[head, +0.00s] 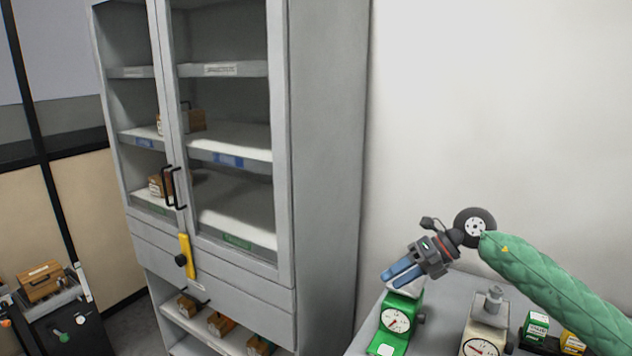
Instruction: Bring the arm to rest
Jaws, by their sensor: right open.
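My right arm, in a green padded sleeve, comes in from the right edge of the head view. My right gripper (390,279) has blue fingers and points down and left, with its jaws open. It is just above or in front of the top of a green dial scale (398,318). I cannot tell whether the fingers touch the scale. I see nothing held between them. My left gripper is not in view.
A grey table (452,292) carries a cream dial scale (484,338), a green box (537,324) and a yellow box (572,341). A tall grey cabinet (325,150) with glass doors stands to the left. A wooden box (42,282) sits at far left. Blank wall lies behind the table.

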